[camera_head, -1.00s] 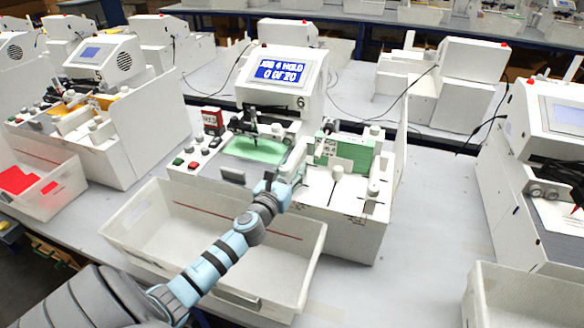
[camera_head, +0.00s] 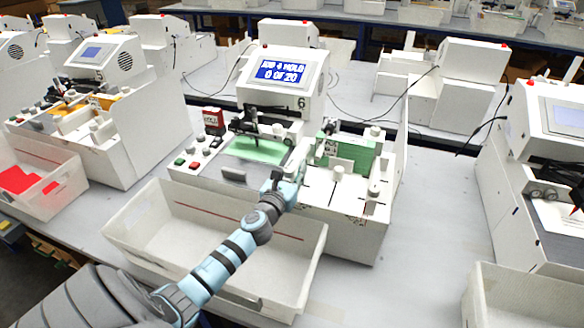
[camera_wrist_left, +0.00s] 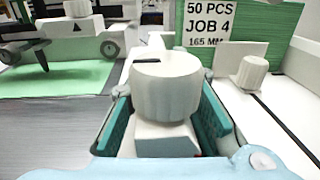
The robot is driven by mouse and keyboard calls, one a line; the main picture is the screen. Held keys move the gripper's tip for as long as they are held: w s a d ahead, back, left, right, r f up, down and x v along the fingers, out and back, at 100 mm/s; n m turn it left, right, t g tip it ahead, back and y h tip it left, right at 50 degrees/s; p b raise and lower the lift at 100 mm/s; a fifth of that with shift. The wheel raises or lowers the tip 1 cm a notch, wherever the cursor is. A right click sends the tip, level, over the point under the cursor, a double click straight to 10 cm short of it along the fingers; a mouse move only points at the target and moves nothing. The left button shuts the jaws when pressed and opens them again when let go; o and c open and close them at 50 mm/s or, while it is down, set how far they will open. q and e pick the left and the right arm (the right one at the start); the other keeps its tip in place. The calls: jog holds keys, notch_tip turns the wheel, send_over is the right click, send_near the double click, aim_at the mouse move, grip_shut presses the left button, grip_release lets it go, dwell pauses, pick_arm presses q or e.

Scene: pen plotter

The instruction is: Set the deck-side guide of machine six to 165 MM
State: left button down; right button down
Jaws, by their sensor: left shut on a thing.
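Machine six (camera_head: 281,98) stands in the middle, its screen (camera_head: 283,72) showing a JOB 4 HOLD message. My left gripper (camera_head: 287,174) is at the front of its deck, between the green plotting sheet (camera_head: 256,150) and the card feeder on the right. In the left wrist view its teal fingers (camera_wrist_left: 167,128) are shut around a white knob (camera_wrist_left: 167,85) on a small block, one finger on each side. A job card (camera_wrist_left: 206,25) behind it reads 50 PCS, JOB 4, 165 MM. A second white knob (camera_wrist_left: 249,72) stands to the right. Any scale under the gripper is hidden.
A white bin (camera_head: 140,212) stands in front of machine six, under my left arm. A green card stack (camera_wrist_left: 265,28) stands behind the second knob. Other machines stand on both sides.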

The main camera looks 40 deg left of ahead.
pick_arm(q)
jog(key=shift+w+d, duration=0.25)
jog(key=shift+d, duration=0.5)
jog(key=c, duration=1.4)
grip_release()
jog(key=shift+a, duration=0.1)
jog(key=v, duration=1.2)
jog(key=shift+s, duration=0.1)
